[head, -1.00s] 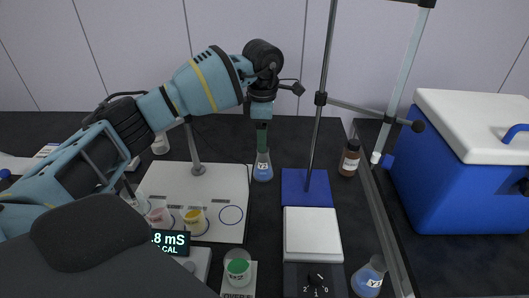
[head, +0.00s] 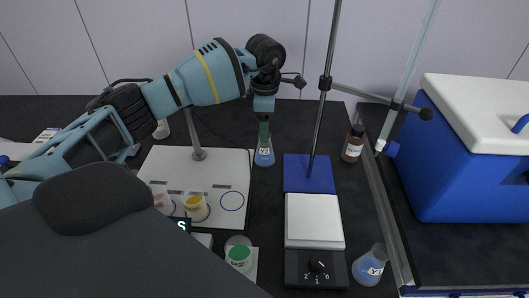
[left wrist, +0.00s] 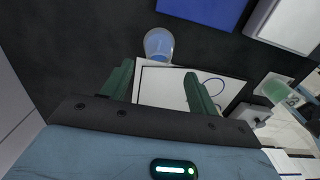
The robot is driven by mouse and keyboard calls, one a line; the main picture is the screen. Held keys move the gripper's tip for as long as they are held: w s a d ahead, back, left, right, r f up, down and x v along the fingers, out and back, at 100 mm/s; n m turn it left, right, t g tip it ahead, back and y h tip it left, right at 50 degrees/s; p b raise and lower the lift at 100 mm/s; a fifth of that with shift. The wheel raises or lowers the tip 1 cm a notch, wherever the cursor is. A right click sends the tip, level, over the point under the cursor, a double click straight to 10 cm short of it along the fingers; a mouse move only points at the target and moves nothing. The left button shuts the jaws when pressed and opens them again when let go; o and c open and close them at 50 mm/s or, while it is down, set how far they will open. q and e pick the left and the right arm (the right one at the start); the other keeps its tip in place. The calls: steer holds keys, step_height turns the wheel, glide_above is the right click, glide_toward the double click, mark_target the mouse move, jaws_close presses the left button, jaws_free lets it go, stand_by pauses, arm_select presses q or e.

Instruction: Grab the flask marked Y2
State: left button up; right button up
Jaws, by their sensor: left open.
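A conical flask with blue liquid (head: 264,157) stands upright on the dark bench, right of the white board; its label looks like Y2 or Y3. My left gripper (head: 264,138) points down just above it, and the green fingers overlap its neck in the head view. In the left wrist view the open fingers (left wrist: 160,78) are apart with nothing between them, and the flask (left wrist: 158,45) is just beyond their tips. A second blue flask (head: 369,267) stands at the front right, its label not clearly legible. My right gripper is not in view.
A blue-based stand (head: 308,180) with a tall rod is right of the near flask. A brown bottle (head: 353,145), a hot plate or scale with a knob (head: 314,225), small cups on the white board (head: 227,170) and a blue cooler (head: 455,165) stand around.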

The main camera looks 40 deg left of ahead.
mark_target(265, 148)
arm_select(q)
step_height(265, 148, down, 4)
steer(key=shift+f, duration=0.1)
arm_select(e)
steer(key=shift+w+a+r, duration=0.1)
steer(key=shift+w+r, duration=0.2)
arm_select(q)
steer(key=shift+c, duration=0.2)
steer(key=shift+w, duration=0.1)
jaws_close()
